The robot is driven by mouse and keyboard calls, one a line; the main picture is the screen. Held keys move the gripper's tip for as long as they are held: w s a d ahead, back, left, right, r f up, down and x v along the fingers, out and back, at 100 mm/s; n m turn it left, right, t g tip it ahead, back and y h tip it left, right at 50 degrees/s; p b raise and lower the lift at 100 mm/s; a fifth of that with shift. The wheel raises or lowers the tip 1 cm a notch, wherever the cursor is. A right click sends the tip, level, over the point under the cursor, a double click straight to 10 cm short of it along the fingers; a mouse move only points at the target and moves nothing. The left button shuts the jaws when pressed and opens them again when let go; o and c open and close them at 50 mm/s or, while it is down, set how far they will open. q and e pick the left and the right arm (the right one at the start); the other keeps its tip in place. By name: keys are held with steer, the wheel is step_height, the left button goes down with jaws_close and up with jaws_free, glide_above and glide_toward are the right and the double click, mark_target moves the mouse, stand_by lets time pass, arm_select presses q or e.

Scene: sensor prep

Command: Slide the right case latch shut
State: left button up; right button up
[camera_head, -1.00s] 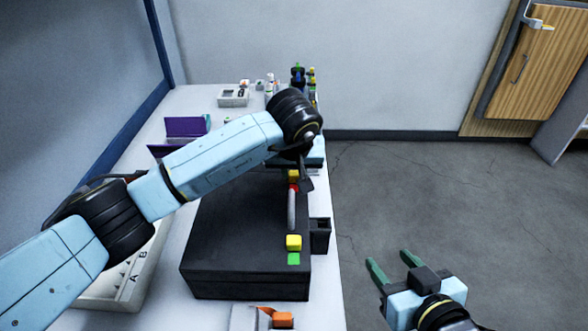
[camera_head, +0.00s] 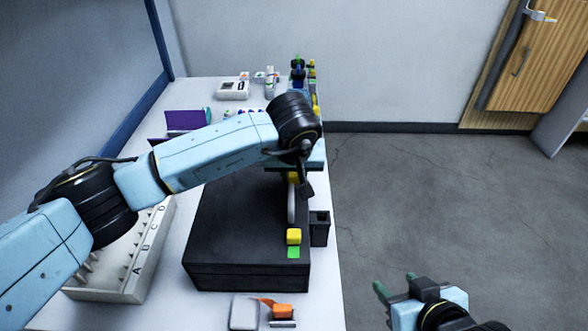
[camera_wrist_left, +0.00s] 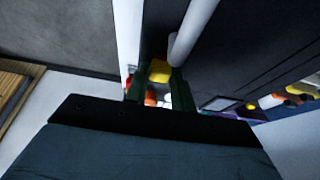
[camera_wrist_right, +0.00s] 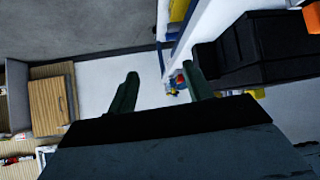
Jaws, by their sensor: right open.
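The black case (camera_head: 235,225) lies on the table with a pale handle (camera_head: 291,207) on its right side. The near yellow latch (camera_head: 294,236) has a green mark (camera_head: 293,252) beside it. The far yellow latch (camera_head: 293,177), the right one seen from the handle side, is partly hidden by my left gripper (camera_head: 304,186). In the left wrist view this latch (camera_wrist_left: 159,71) sits between the two green fingers, which look closed on it; the handle (camera_wrist_left: 192,30) is close by. No red shows beside it in the head view. My right gripper (camera_head: 394,283) is open and empty, off the table's right side.
A black holder (camera_head: 319,228) stands right of the case. A white lettered tray (camera_head: 140,262) lies left of it, and an orange piece (camera_head: 282,311) lies in front. A purple item (camera_head: 185,120) and small bottles are further back. The floor on the right is clear.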

arm_select(q)
steer(key=o, duration=0.4)
steer(key=shift+s, duration=0.1)
steer(key=shift+r, duration=0.15)
steer(key=p+v, duration=0.3)
steer(key=v, duration=0.5)
steer(key=shift+r, duration=0.35)
steer(key=p+v, duration=0.1)
steer(key=v, duration=0.3)
steer(key=shift+s+r, duration=0.1)
steer(key=shift+s, duration=0.2)
arm_select(e)
steer(key=s+d+f+g+h, duration=0.1)
steer(key=s+d+f+g, duration=0.3)
steer(key=s+f+g, duration=0.2)
step_height(320, 180, down, 2)
steer(key=shift+s+d+f+h, duration=0.3)
steer(key=shift+s+h, duration=0.1)
steer(key=shift+s, duration=0.5)
